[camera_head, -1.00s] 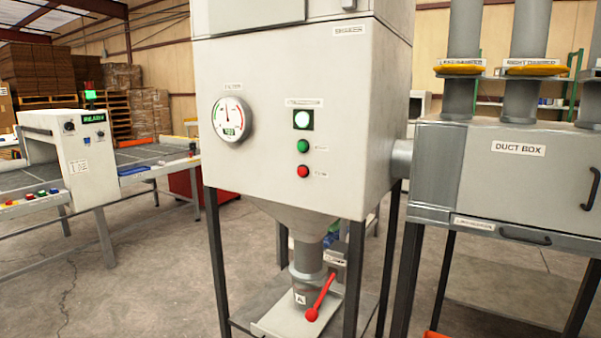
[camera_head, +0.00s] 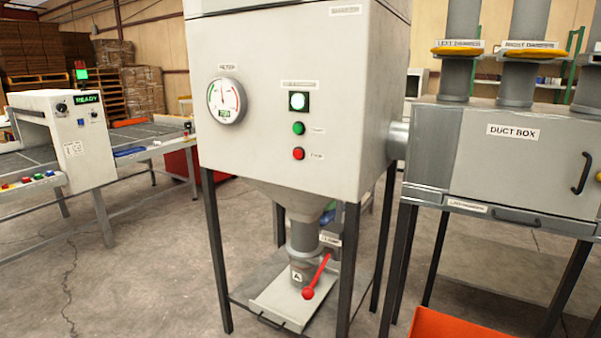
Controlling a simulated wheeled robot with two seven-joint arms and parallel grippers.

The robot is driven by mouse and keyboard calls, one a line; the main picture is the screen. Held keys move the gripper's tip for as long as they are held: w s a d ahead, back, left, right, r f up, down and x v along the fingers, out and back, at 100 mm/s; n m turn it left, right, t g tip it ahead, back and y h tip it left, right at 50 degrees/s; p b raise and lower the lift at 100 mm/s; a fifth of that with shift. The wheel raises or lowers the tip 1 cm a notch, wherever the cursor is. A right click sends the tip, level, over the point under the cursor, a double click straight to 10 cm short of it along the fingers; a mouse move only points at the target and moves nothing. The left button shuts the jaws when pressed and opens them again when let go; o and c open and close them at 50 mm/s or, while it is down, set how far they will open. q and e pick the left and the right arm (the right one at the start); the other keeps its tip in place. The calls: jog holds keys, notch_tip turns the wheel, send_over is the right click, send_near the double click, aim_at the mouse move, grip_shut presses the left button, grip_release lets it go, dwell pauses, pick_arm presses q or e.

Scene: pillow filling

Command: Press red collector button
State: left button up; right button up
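The red button (camera_head: 299,153) sits on the front face of the white collector cabinet (camera_head: 250,155), to the right of the gauge. A green button (camera_head: 299,128) is directly above it, and a lit white-green indicator (camera_head: 299,101) is above that. The round filter gauge (camera_head: 227,101) is at the left of the same face. Small labels stand beside the buttons, too small to read surely. Neither of my grippers shows in the head view.
A red-knobbed lever (camera_head: 308,293) and a tray (camera_head: 285,308) are under the cabinet hopper. A duct box (camera_head: 520,160) stands at right, an orange bin (camera_head: 455,325) below it. A machine table (camera_head: 85,150) is at left. Open concrete floor (camera_head: 140,280) lies front left.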

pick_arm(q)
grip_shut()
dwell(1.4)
